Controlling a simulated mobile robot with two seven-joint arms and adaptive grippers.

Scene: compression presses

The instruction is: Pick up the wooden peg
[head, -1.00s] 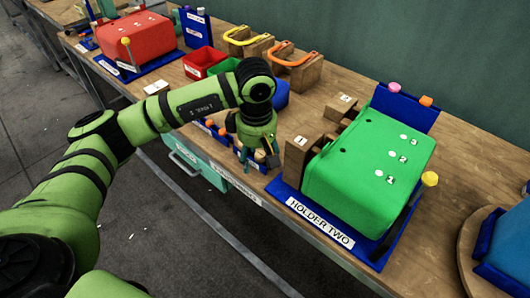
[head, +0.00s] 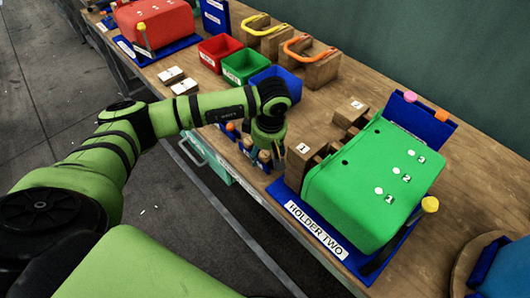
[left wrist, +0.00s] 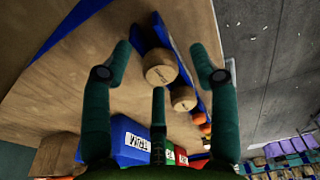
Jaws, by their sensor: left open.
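A wooden peg (left wrist: 160,70) with a round pale end stands in the left wrist view, between the spread fingers of my left gripper (left wrist: 160,58). A second wooden peg (left wrist: 183,98) is just beside it, with orange-ended pieces (left wrist: 199,118) further along the same row. In the head view my left gripper (head: 270,155) points down at the row's end, near the table's front edge, and partly hides the pegs (head: 264,157). The gripper is open, with nothing held. Contact with the peg cannot be told. My right gripper is out of view.
The green press (head: 370,185) on its blue HOLDER TWO base stands close to the right of the gripper, with a wooden block marked 1 (head: 303,150) nearest. Blue (head: 275,80), green (head: 245,66) and red (head: 218,50) bins lie behind the arm. Bare tabletop (head: 450,190) lies right of the press.

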